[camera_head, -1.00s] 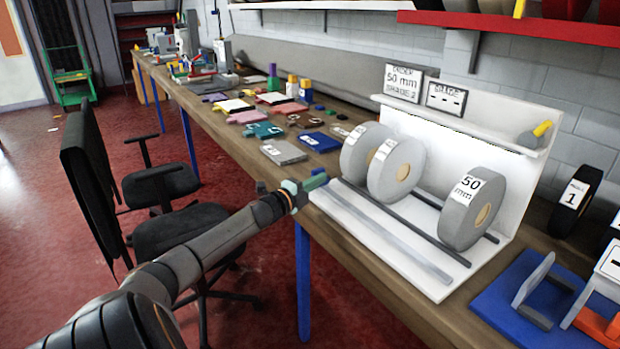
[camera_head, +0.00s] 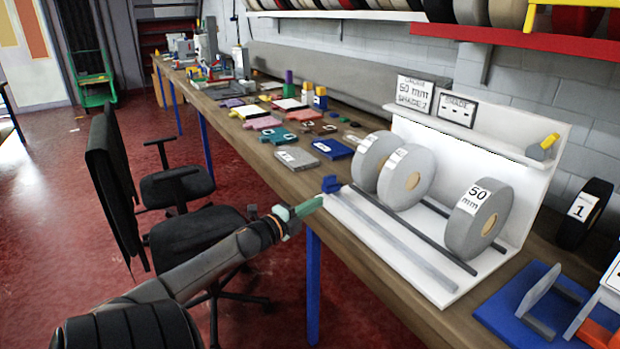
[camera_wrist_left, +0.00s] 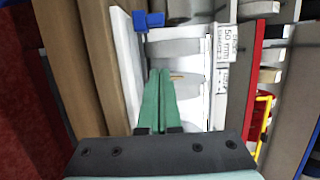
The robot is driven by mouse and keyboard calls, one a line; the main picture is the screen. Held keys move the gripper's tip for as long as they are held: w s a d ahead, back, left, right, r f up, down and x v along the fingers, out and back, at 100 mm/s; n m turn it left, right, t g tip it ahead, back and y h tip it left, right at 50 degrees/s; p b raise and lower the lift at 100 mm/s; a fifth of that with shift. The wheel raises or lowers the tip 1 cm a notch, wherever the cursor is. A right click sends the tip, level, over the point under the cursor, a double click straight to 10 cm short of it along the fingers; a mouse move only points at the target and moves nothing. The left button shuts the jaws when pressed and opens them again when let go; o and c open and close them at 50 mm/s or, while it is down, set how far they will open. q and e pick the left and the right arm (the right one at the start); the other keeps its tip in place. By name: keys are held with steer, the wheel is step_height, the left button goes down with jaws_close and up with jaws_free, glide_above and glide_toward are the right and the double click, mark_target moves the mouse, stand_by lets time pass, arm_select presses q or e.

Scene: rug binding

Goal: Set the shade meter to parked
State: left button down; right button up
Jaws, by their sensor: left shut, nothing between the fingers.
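A small framed display marked SHADE (camera_head: 457,110), showing dashes, stands on the top ledge of the white stand. A grey piece with a yellow top (camera_head: 543,147) sits at the right end of that ledge. I cannot tell which of these is the shade meter, or its setting. My left gripper (camera_head: 319,202), with green fingers, is shut and empty just off the front left corner of the white stand (camera_head: 400,262). The fingers also show in the left wrist view (camera_wrist_left: 159,75). A blue block (camera_head: 331,184) is just beyond the fingertips. My right gripper is out of view.
Grey rolls, one labelled 50 mm (camera_head: 477,216), stand on the rails. An order card (camera_head: 414,93) is beside the display. A black roll (camera_head: 583,214) and blue base (camera_head: 500,308) are at right. Small coloured items crowd the bench behind; chairs (camera_head: 196,240) stand in front.

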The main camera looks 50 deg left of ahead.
arm_select(q)
steer(key=shift+s+d, duration=0.1)
steer(key=shift+s, duration=0.6)
steer(key=s+d+f+n+g+h+p, duration=0.15)
steer(key=s+d+f+n, duration=0.25)
steer(key=d+f, duration=0.4)
steer(key=s+d+f+n+g+p, duration=0.2)
steer(key=s+d+f+n+g, duration=0.1)
steer(key=d+f, duration=0.55)
steer(key=s+d+f+n+g+h, duration=0.1)
steer(key=s+d+n, duration=0.1)
steer(key=d, duration=0.6)
steer(key=s+d+f+n+g+h+p, duration=0.1)
steer(key=s+d+f+n, duration=0.1)
steer(key=s+d, duration=0.3)
steer(key=s+d+f+n+g+h+p, duration=0.1)
steer(key=s+d+f+n+g, duration=0.1)
steer(key=d, duration=1.1)
steer(key=shift+s+n+h, duration=0.35)
steer(key=shift+s+n, duration=0.25)
steer(key=shift+s, duration=0.45)
steer(key=shift+f, duration=0.15)
